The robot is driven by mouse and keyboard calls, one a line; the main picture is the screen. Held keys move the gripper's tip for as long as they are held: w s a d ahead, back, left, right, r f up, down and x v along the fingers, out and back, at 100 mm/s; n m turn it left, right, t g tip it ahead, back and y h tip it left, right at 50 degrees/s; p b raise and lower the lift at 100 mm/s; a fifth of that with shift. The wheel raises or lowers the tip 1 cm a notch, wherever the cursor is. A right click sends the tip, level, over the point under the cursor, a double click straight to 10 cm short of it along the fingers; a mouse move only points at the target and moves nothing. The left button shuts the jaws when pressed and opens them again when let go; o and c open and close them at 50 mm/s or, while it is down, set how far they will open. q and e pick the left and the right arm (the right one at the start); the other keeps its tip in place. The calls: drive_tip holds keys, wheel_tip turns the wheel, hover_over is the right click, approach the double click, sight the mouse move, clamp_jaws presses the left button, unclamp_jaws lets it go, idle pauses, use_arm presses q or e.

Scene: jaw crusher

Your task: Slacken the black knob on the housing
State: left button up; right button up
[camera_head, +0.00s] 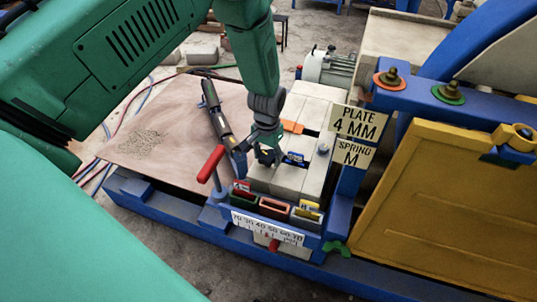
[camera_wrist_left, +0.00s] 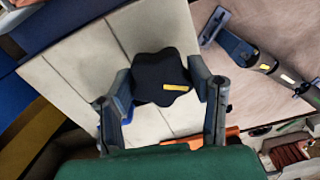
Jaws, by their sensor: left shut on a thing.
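The black knob (camera_wrist_left: 160,72) is lobed, with a yellow mark on its top. It sits on the pale housing (camera_wrist_left: 75,75), between the two fingers of my left gripper (camera_wrist_left: 163,88) in the left wrist view. The fingers are closed on it from both sides. In the head view my left gripper (camera_head: 266,154) reaches down onto the pale blocks of the housing (camera_head: 290,181), and it mostly hides the knob there. My right gripper is not in view.
A dark bar-shaped tool (camera_head: 217,112) lies left of the gripper. A red-handled lever (camera_head: 210,164) and several small coloured bins (camera_head: 274,207) stand in front. Signs reading PLATE 4 MM (camera_head: 358,123) and SPRING M (camera_head: 353,153) stand right, beside a yellow panel (camera_head: 445,205).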

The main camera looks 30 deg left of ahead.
sight(266, 157)
use_arm(q)
drive_tip(key=shift+s+f, duration=0.2)
drive_tip(key=shift+s, duration=0.2)
drive_tip(key=o, duration=1.2)
drive_tip(key=shift+c, duration=0.2)
drive_tip(key=shift+w, duration=0.1)
drive_tip(key=shift+r, duration=0.15)
drive_tip(key=shift+w+r, duration=0.15)
drive_tip(key=shift+r, duration=0.1)
wheel_tip(266, 157, up, 11)
